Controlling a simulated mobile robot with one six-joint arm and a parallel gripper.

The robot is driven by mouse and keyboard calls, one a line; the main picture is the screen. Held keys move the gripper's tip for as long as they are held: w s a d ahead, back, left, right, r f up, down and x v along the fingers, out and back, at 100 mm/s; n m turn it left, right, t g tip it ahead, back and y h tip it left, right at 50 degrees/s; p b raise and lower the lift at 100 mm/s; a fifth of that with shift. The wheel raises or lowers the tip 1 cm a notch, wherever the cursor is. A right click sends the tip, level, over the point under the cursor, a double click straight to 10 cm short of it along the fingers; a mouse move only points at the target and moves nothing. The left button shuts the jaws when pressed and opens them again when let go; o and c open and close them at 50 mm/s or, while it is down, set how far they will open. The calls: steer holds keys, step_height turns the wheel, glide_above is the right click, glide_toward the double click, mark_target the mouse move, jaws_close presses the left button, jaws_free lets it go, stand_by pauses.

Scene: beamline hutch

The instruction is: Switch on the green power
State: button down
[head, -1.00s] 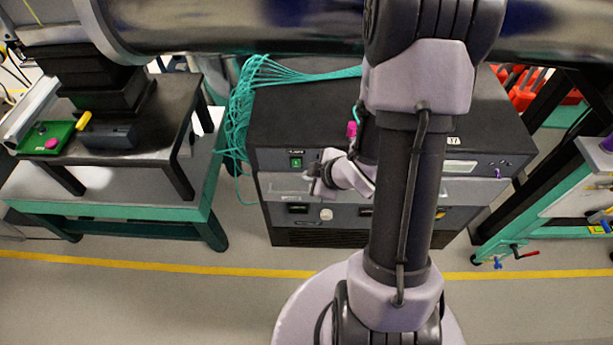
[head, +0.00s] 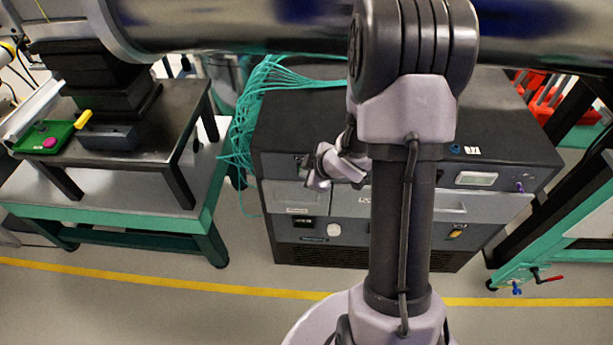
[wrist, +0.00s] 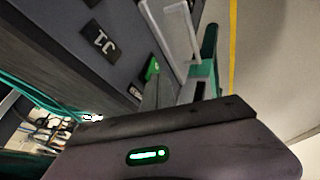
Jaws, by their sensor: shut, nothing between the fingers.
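The green power switch (wrist: 152,68) shows in the wrist view as a small lit green patch on the dark front panel of the black cabinet (head: 285,125), partly cut off by the gripper. In the head view my gripper hides the switch. My gripper (head: 316,176) is in front of the upper left of the cabinet's front face, its fingers shut and empty. In the wrist view the finger ends lie close beside the switch; I cannot tell whether they touch it. The switch's on or off position cannot be made out.
A light drawer front (head: 296,196) lies just below the panel. Teal cables (head: 245,115) hang at the cabinet's left side. A large metal pipe (head: 230,25) crosses above. Floor in front is clear.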

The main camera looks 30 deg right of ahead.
steer(key=shift+w+d+r+p, duration=0.1)
steer(key=shift+w+d+p, duration=0.1)
steer(key=shift+p, duration=0.1)
steer(key=shift+r, duration=0.1)
steer(key=shift+r+p, duration=0.75)
steer(key=shift+p, duration=0.05)
steer(key=shift+a, duration=0.1)
